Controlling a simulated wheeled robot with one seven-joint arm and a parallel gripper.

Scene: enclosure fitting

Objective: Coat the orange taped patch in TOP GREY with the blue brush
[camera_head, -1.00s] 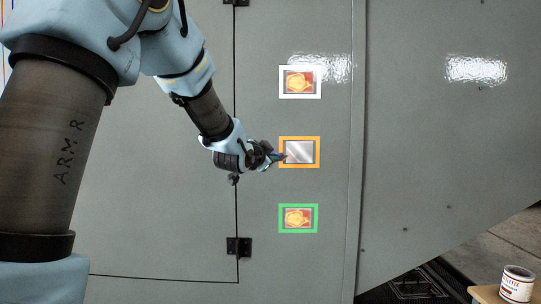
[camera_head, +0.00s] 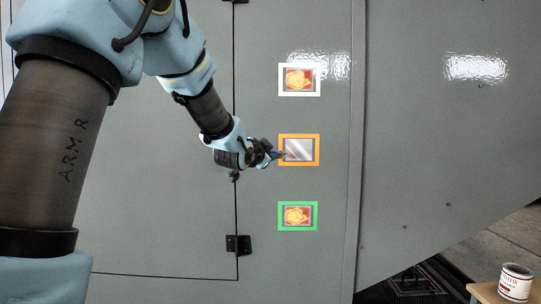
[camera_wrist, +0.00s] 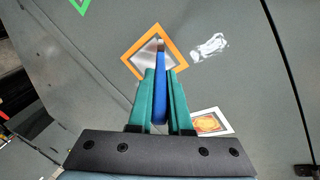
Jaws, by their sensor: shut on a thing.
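The orange taped patch (camera_head: 303,150) is the middle one of three framed patches on the grey enclosure wall. Its inside looks silvery and bare, and it also shows in the wrist view (camera_wrist: 143,51). My gripper (camera_head: 268,154) is at the patch's left side. In the wrist view its green fingers (camera_wrist: 161,100) are shut on the blue brush (camera_wrist: 161,88). I cannot tell whether the tip touches the surface.
A white-framed patch (camera_head: 299,79) is above and a green-framed patch (camera_head: 298,216) below, both with orange-red and yellow insides. A paint can (camera_head: 515,282) stands on a small table (camera_head: 484,294) at the lower right. A black hinge (camera_head: 238,245) is on the door seam.

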